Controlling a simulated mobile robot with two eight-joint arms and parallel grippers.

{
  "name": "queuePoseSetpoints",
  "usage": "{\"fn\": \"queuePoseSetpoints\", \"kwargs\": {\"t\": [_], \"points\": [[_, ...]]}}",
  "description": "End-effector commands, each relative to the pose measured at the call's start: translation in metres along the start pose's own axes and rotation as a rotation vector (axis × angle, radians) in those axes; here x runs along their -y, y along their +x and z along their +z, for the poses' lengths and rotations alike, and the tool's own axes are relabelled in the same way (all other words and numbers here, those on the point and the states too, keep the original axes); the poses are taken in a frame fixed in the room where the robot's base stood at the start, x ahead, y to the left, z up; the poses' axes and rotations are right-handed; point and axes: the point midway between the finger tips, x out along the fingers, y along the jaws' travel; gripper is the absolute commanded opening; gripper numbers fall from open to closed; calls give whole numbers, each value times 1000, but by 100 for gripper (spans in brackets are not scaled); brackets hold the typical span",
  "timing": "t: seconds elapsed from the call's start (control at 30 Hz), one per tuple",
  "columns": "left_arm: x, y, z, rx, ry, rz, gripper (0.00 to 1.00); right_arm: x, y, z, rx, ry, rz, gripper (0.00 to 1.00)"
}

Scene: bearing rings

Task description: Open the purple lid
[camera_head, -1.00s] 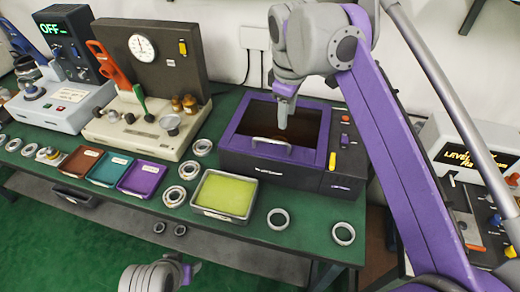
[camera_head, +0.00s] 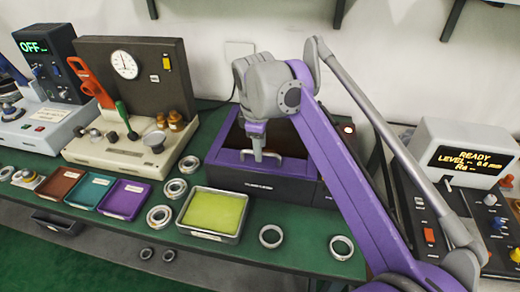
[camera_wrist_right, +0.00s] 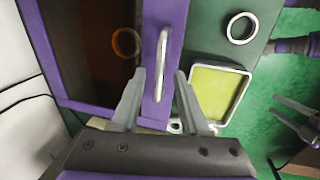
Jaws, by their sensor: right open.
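The purple lid (camera_head: 222,152) lies on a dark box on the green bench, its frame around a dark brown window. A pale bar handle (camera_head: 270,156) sits along its front edge. In the right wrist view the lid frame (camera_wrist_right: 163,100) and the handle (camera_wrist_right: 161,62) show close up. My right gripper (camera_head: 258,158) is above the front of the lid, at the handle. Its fingers (camera_wrist_right: 162,80) are open, with the handle's near end between them; contact is not clear. Grey prongs at the right edge of the wrist view, possibly my left gripper (camera_wrist_right: 285,108), are only partly seen.
A yellow-green tray (camera_head: 214,212) and several metal rings, one of them here (camera_head: 271,236), lie in front of the box. Small coloured trays (camera_head: 92,190) and a gauge machine (camera_head: 125,65) stand to the left. A readout device (camera_head: 462,150) stands to the right.

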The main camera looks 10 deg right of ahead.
Motion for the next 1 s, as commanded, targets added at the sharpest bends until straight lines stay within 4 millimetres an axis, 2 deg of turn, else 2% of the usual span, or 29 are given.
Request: {"fn": "queuePoseSetpoints", "kwargs": {"t": [0.37, 0.6, 1.0], "points": [[0, 1, 0, 0, 0, 0, 57, 0, 6, 0, 0, 0, 0, 43], [0, 1, 0, 0, 0, 0, 57, 0, 6, 0, 0, 0, 0, 0], [0, 1, 1, 1, 0, 0, 57, 0, 6, 0, 0, 0, 0, 0]]}}
